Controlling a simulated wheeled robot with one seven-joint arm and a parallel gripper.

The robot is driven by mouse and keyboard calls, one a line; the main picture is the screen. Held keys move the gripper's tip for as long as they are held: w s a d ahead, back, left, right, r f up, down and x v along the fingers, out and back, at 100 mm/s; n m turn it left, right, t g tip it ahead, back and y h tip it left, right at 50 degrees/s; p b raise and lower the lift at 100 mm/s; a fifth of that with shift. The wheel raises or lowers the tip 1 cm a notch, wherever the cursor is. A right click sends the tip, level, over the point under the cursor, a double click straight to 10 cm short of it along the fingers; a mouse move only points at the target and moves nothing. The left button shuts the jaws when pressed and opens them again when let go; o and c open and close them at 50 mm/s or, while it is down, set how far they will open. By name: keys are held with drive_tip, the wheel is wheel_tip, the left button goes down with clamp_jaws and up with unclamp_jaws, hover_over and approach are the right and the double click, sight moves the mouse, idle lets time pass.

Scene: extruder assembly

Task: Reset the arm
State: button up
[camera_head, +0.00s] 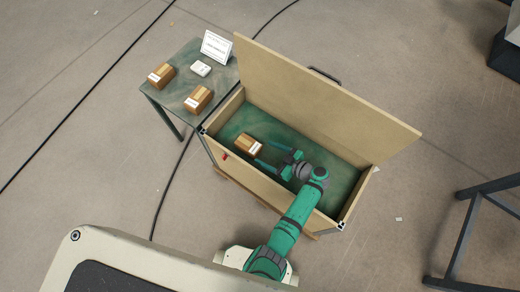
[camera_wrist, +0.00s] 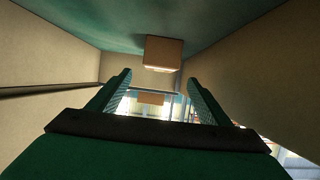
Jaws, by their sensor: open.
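My green arm reaches from the bottom of the head view into an open wooden crate (camera_head: 320,218). My gripper (camera_head: 262,157) is low inside the crate, with its fingers pointing left and spread apart. A small brown box with a white label (camera_head: 248,144) sits on the crate's green floor, just beyond the fingertips. In the wrist view my gripper (camera_wrist: 158,88) shows two separated fingers with nothing between them. The box (camera_wrist: 163,52) appears above and beyond the fingertips there, apart from them.
The crate's lid (camera_head: 330,95) stands raised along the far side. A dark table (camera_head: 177,97) adjoins the crate's left end. It carries two brown boxes (camera_head: 161,75) (camera_head: 199,98), a small white item (camera_head: 201,68) and a white sign (camera_head: 216,47). A dark metal frame (camera_head: 464,235) stands at right.

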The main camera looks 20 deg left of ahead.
drive_tip(key=shift+s+d+r, duration=0.15)
drive_tip(key=shift+d, duration=0.2)
idle(0.4)
